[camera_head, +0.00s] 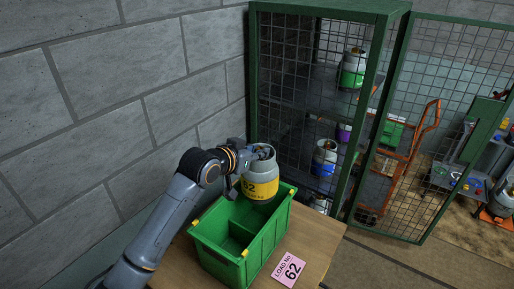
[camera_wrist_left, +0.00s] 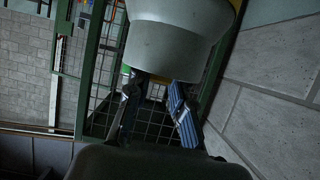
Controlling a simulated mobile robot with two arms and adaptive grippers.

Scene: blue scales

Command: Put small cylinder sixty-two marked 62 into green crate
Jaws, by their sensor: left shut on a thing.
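The small cylinder marked 62 (camera_head: 261,180) is grey with a yellow band. It hangs upright over the far end of the green crate (camera_head: 223,262), and its lower edge is close to the rim. My left gripper (camera_head: 245,165) comes in from the left and is shut on the upper part of the cylinder. In the left wrist view the grey part of the cylinder (camera_wrist_left: 170,50) fills the upper middle, beyond the fingers (camera_wrist_left: 155,110). The crate stands on a wooden table and its visible inside is empty, with a divider. My right gripper is not in view.
A pink card reading "LOAD No 62" (camera_head: 289,270) lies on the table (camera_head: 318,238) beside the crate. A green mesh cage (camera_head: 300,95) with an open door stands behind. It holds a green-banded cylinder (camera_head: 353,68) and a blue-banded cylinder (camera_head: 325,158). A block wall (camera_head: 90,110) runs along the left.

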